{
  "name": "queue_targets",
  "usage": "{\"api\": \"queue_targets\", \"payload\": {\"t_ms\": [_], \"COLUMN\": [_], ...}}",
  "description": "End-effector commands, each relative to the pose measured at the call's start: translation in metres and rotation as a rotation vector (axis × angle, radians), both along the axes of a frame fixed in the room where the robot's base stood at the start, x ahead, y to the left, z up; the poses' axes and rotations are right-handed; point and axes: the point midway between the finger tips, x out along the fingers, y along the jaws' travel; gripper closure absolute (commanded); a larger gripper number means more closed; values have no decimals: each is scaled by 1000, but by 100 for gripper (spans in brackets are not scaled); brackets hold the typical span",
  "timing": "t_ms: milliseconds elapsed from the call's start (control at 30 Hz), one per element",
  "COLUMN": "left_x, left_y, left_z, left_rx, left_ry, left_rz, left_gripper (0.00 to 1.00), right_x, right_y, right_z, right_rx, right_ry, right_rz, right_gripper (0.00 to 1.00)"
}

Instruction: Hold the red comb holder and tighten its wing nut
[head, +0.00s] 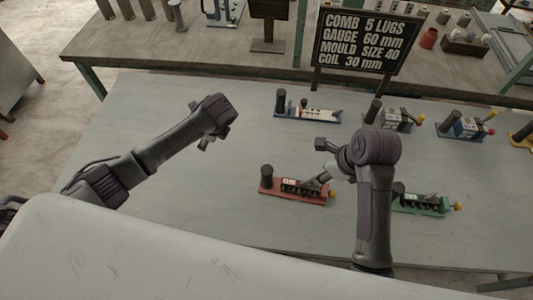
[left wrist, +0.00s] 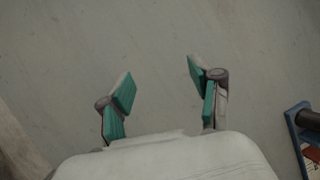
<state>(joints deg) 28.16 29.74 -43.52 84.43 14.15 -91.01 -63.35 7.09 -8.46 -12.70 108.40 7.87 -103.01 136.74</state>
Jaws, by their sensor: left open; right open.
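My left gripper (head: 206,140) is open and empty over bare table, up and left of the red holder. Its two green-padded fingers stand apart in the left wrist view (left wrist: 160,98).
A blue holder (head: 308,115) lies behind the red one, and its edge shows in the left wrist view (left wrist: 293,125). A green holder (head: 420,204) lies right of my right arm. More holders stand back right, before a sign (head: 366,40). The table's left part is clear.

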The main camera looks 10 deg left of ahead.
Motion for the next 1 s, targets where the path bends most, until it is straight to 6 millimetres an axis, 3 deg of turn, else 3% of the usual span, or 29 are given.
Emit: {"api": "queue_targets", "payload": {"t_ms": [33,200,300,400,533,667,1000], "left_x": [-2,-26,-42,-57,-68,-72,-72], "left_y": [-32,-120,-157,-182,-199,-204,-203], "left_z": [9,37,55,68,78,74,16], "left_rx": [-60,-224,-291,-333,-362,-369,-369], "left_ry": [21,123,178,224,258,271,272], "left_rz": [-30,-137,-202,-256,-299,-312,-308], "left_gripper": [36,36,36,36,36,36,36], "right_x": [0,0,0,0,0,0,0], "right_y": [0,0,0,0,0,0,0], "right_z": [0,0,0,0,0,0,0], "right_rx": [0,0,0,0,0,0,0], "right_ry": [0,0,0,0,0,0,0], "right_rz": [0,0,0,0,0,0,0], "right_gripper": [58,58,58,58,58,58,58]}}
